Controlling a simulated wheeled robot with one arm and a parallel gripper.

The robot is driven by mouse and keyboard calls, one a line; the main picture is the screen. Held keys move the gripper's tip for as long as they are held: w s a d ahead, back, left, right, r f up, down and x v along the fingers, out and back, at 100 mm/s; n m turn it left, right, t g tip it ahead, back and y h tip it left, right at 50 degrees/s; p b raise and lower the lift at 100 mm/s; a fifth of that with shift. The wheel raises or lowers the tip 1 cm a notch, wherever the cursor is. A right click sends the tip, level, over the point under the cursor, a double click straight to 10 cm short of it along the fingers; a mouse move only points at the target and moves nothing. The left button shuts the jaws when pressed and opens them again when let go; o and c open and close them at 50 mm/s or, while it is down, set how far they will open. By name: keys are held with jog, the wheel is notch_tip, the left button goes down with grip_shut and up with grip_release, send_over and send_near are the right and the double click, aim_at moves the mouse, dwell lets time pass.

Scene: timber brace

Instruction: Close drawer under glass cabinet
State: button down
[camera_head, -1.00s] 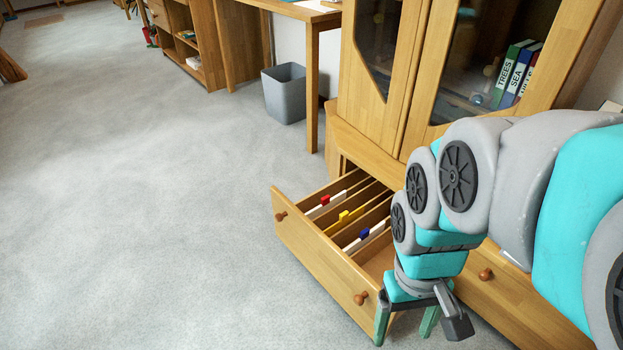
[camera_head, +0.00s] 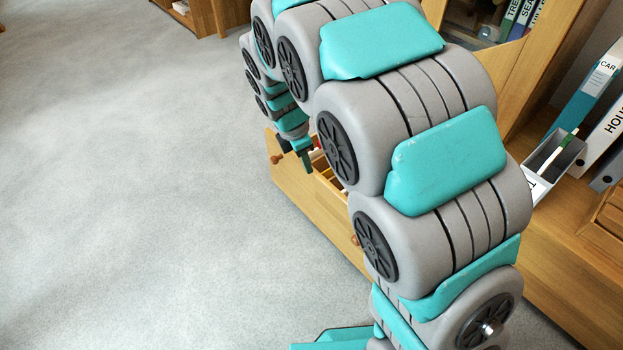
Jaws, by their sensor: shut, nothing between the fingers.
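The drawer (camera_head: 305,210) is wooden and stands pulled out, with a round brown knob (camera_head: 277,159) at its far end and another knob (camera_head: 355,240) partly covered by my arm. A little of its inside, with a white and red divider, shows past the arm. My gripper (camera_head: 306,166) is shut and empty, over the drawer's far end close to the top of the front panel. I cannot tell whether it touches the drawer. The glass cabinet (camera_head: 535,65) is at the upper right, its lower part mostly hidden by my arm.
Open grey floor (camera_head: 130,180) fills the left side. Another wooden unit (camera_head: 207,15) stands at the top. At the right, binders (camera_head: 603,130) and a grey box (camera_head: 557,165) sit on a wooden surface.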

jog(key=w+a+f+n, duration=0.3)
jog(key=a, duration=0.1)
jog(key=w+d+f, duration=0.1)
jog(key=d+f, duration=0.1)
jog(key=f, duration=0.3)
jog(key=w+d+f+b, duration=0.1)
jog(key=w+d+f, duration=0.1)
jog(key=d+f, duration=0.1)
jog(key=shift+x, duration=0.95)
jog(key=shift+w+d+r, duration=0.1)
jog(key=shift+w+d, duration=0.05)
jog(key=shift+w, duration=0.05)
